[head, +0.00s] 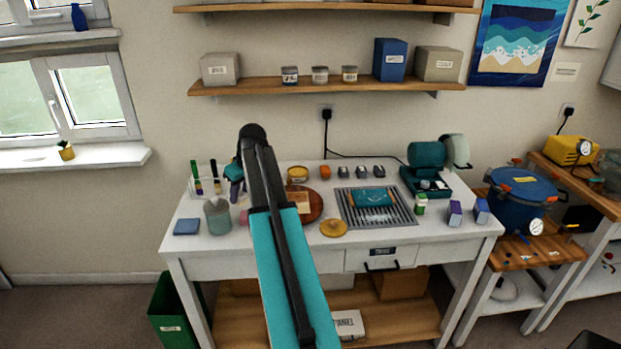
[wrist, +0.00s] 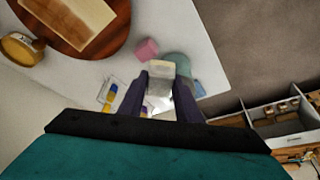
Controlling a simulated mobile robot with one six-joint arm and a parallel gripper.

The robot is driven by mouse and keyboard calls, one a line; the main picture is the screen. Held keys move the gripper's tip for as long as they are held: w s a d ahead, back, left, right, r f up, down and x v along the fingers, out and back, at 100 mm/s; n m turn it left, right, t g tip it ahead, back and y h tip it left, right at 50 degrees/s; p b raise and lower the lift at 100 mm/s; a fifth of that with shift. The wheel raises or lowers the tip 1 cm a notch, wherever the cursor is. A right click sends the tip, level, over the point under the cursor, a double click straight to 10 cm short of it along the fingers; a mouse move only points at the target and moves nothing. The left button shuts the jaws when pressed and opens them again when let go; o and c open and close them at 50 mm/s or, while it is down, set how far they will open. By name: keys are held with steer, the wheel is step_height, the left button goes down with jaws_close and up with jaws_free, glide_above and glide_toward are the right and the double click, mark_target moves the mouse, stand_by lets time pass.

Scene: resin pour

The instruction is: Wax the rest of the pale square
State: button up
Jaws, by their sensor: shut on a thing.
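The pale square (head: 303,201) lies on a round brown board (head: 317,212) on the white table; my arm partly covers both in the head view. In the wrist view the pale square (wrist: 80,18) and the board's rim (wrist: 112,40) are cut off at the upper left. My gripper (wrist: 162,90) is shut on a small pale block (wrist: 160,70), cream at one end and whitish nearer the jaws. In the head view my gripper (head: 236,190) is above the table's left part, left of the board and apart from it.
A pink cube (wrist: 147,49), a grey-green cup (head: 217,217) and a blue pad (head: 186,227) are near my gripper. A grooved grey tray (head: 349,211) is farther right.

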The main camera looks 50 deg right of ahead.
steer(key=s+d+f+p, duration=0.1)
steer(key=s+d, duration=0.5)
steer(key=d, duration=0.5)
steer(key=s+d+p, duration=0.1)
steer(key=s+d, duration=0.4)
steer(key=d, duration=0.6)
steer(key=shift+s+f, duration=0.35)
